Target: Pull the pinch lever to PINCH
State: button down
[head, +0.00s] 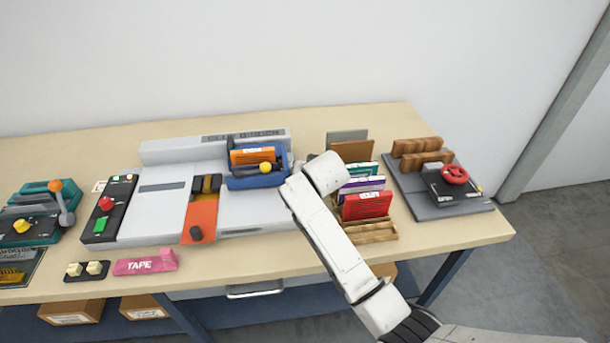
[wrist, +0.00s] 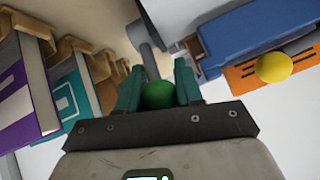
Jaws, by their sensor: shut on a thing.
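A green ball knob (wrist: 158,95) on a grey lever shaft (wrist: 146,60) is between the teal fingers of my gripper (wrist: 158,88) in the wrist view, and the fingers are shut on it. No lever label is readable. In the head view my white wrist hides the knob and fingers, just right of the blue carriage (head: 258,182) on the long grey machine (head: 160,205). The blue carriage also shows in the wrist view (wrist: 235,35), right of the lever, with a yellow ball (wrist: 274,67) and an orange piece (wrist: 252,80).
A wooden rack (head: 375,232) holding coloured booklets stands right of my wrist, close to the fingers' left in the wrist view. Farther right is a grey press with a red handwheel (head: 454,174). A pink tape block (head: 146,263) lies at the front left.

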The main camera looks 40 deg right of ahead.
jog(key=shift+s+a+t+b, duration=0.1)
jog(key=shift+s+t+b, duration=0.1)
jog(key=shift+t+b, duration=0.1)
jog(key=shift+h, duration=0.3)
jog(key=c, duration=1)
grip_release()
jog(key=shift+c, duration=0.2)
jog(key=v, duration=1)
jog(key=shift+s, duration=0.3)
jog(key=shift+a+r, duration=0.1)
jog(key=shift+r, duration=0.05)
